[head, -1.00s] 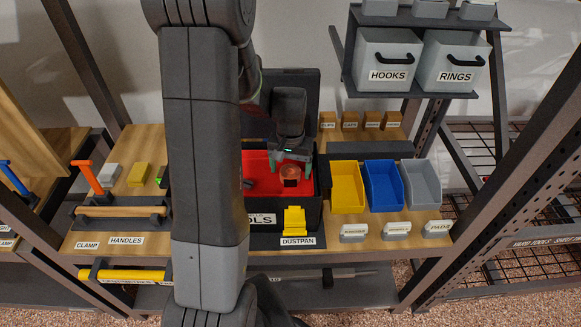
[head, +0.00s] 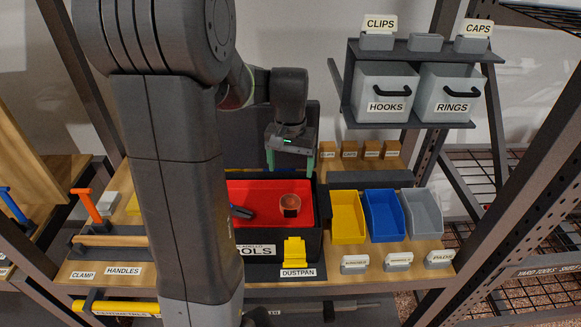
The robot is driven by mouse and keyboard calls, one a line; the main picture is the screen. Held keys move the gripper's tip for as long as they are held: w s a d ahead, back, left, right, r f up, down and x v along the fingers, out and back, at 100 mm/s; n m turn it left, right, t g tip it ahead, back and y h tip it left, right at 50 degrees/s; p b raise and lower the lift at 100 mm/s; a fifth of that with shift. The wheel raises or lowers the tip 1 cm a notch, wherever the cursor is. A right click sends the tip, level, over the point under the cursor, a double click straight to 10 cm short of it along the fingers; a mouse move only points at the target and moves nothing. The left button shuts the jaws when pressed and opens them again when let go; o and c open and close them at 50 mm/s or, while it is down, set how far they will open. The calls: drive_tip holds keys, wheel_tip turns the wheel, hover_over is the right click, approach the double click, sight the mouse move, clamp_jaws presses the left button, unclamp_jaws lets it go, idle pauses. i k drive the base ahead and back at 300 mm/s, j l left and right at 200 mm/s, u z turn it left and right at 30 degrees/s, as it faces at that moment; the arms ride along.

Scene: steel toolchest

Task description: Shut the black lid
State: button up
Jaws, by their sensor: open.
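The black lid (head: 248,143) stands raised at the back of the black toolbox (head: 308,244), partly hidden behind my arm and gripper. The toolbox has a red inside (head: 262,192), which holds a round copper-coloured thing (head: 290,206) and a dark tool (head: 241,212). My gripper (head: 290,165) is open and empty, pointing down. In the head view it appears in front of the lid's right part, above the back of the box. I cannot tell whether it touches the lid.
Yellow, blue (head: 383,214) and grey bins stand right of the toolbox. A yellow dustpan (head: 295,252) is at its front. A shelf with two grey drawers, HOOKS (head: 386,92) and RINGS (head: 449,92), hangs at upper right. Small wooden blocks (head: 349,150) sit behind the bins.

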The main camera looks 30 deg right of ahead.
sight(241, 132)
drive_tip(key=z, duration=0.9)
